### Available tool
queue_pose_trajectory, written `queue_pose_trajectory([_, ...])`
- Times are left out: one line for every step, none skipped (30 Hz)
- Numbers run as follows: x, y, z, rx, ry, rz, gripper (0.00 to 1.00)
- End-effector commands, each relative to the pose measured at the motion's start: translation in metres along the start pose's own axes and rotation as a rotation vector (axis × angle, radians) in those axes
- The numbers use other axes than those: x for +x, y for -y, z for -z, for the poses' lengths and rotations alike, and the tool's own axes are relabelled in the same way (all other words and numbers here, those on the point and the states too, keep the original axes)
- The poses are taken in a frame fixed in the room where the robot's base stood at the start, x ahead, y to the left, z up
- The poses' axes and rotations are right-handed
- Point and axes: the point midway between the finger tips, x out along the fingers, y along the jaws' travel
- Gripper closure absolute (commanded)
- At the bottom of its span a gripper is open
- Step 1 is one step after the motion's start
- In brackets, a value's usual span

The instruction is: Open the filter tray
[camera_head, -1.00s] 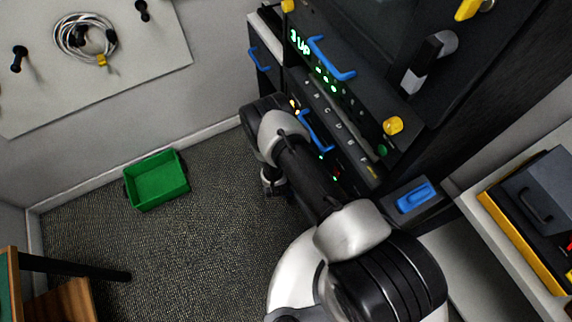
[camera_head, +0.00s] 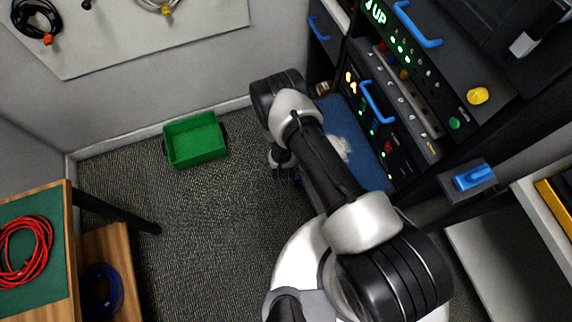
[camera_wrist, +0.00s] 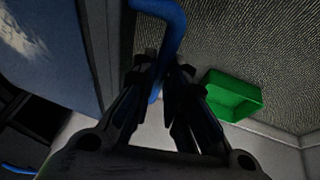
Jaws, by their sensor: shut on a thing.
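The filter tray (camera_head: 372,172) stands pulled out from the low part of the black rack. Its blue inside shows with a pale, dusty patch (camera_head: 340,147), and my arm hides part of it. In the wrist view the tray (camera_wrist: 62,72) is at the left, with its dark front wall beside my gripper. A blue handle (camera_wrist: 167,20) runs down from the top between my fingers. My gripper (camera_wrist: 160,74) is shut on this handle. In the head view my gripper (camera_head: 286,174) is low over the carpet, mostly hidden behind my arm.
A green bin (camera_head: 195,142) sits on the carpet by the wall. The rack (camera_head: 425,75) has other blue handles, lit indicators and yellow knobs. A wooden table (camera_head: 60,235) with a red cable is at the left. Carpet between is clear.

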Motion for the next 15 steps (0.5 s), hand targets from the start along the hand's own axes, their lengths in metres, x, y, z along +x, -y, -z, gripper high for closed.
queue_pose_trajectory([0.0000,0.0002,0.0006,0.000,-0.001,0.001,1.00])
queue_pose_trajectory([0.0000,0.0002,0.0006,0.000,-0.001,0.001,1.00])
queue_pose_trajectory([0.0000,0.0002,0.0006,-0.001,-0.001,0.001,1.00])
queue_pose_trajectory([0.0000,0.0001,0.0006,0.000,0.000,0.001,1.00])
queue_pose_trajectory([0.0000,0.0001,0.0006,0.000,-0.001,0.000,0.86])
queue_pose_trajectory([0.0000,0.0000,0.0006,0.000,-0.001,0.000,0.83])
queue_pose_trajectory([0.0000,0.0000,0.0006,0.000,-0.001,0.000,0.81])
queue_pose_trajectory([0.0000,0.0000,0.0006,0.000,-0.001,0.000,0.79])
queue_pose_trajectory([0.0000,-0.0001,0.0005,0.000,0.000,0.000,0.77])
queue_pose_trajectory([0.0000,-0.0001,0.0005,0.000,0.000,0.000,0.75])
queue_pose_trajectory([0.0000,-0.0001,0.0005,0.000,0.000,0.000,0.73])
queue_pose_trajectory([0.0000,-0.0001,0.0004,0.000,0.000,0.000,0.70])
queue_pose_trajectory([0.0000,-0.0002,0.0004,0.000,0.000,0.000,0.68])
queue_pose_trajectory([0.0000,-0.0002,0.0003,0.000,0.000,0.000,0.67])
queue_pose_trajectory([0.0000,-0.0002,0.0003,0.000,0.000,0.000,0.67])
